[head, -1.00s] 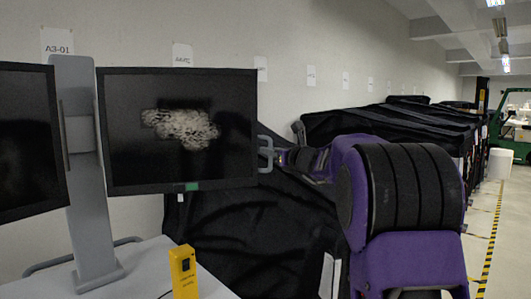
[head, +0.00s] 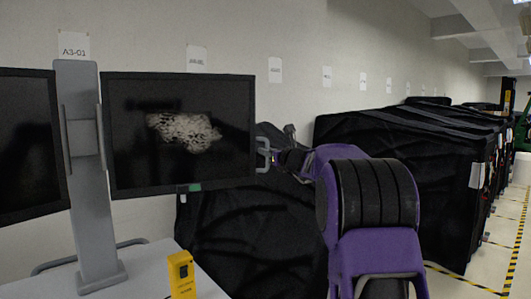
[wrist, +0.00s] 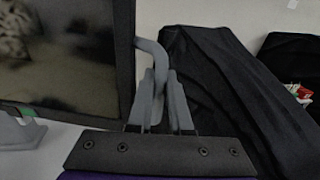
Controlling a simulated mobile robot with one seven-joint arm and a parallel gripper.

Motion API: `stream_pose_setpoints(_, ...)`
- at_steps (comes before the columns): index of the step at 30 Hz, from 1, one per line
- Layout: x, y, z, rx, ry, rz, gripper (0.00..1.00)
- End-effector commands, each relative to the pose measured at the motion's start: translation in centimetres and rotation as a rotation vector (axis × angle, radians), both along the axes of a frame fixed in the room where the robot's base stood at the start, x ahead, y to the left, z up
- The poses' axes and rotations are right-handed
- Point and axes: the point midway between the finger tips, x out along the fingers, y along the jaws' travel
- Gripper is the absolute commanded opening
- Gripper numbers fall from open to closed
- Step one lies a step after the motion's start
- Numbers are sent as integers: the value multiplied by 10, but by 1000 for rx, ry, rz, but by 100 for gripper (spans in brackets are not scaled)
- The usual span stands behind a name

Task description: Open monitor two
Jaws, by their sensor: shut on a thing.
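Two dark monitors are mounted on a grey post (head: 80,175). The left monitor (head: 25,140) is cut off by the frame edge. The right monitor (head: 180,165) shows a pale blurred reflection and has a green tag on its lower edge. A grey handle (head: 262,152) sticks out from its right edge. My gripper (head: 273,157) is at that handle. In the wrist view my gripper (wrist: 160,88) has its fingers closed on the handle (wrist: 150,48), beside the monitor's edge (wrist: 124,60).
A yellow box (head: 181,275) stands on the white table (head: 150,262) below the monitors. Black covered carts (head: 410,185) line the wall at right. Black cloth (head: 245,235) hangs behind my arm. Floor (head: 500,265) shows at far right.

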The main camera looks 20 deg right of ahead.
Motion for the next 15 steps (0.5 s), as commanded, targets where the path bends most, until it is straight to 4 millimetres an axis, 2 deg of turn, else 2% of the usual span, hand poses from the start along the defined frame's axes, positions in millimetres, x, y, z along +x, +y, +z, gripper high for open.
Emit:
stream_pose_setpoints(12,0,-2,0,0,1,-4,0)
stream_pose_setpoints(13,0,-2,0,0,1,-4,23)
stream_pose_setpoints(15,0,-2,0,0,0,-3,35)
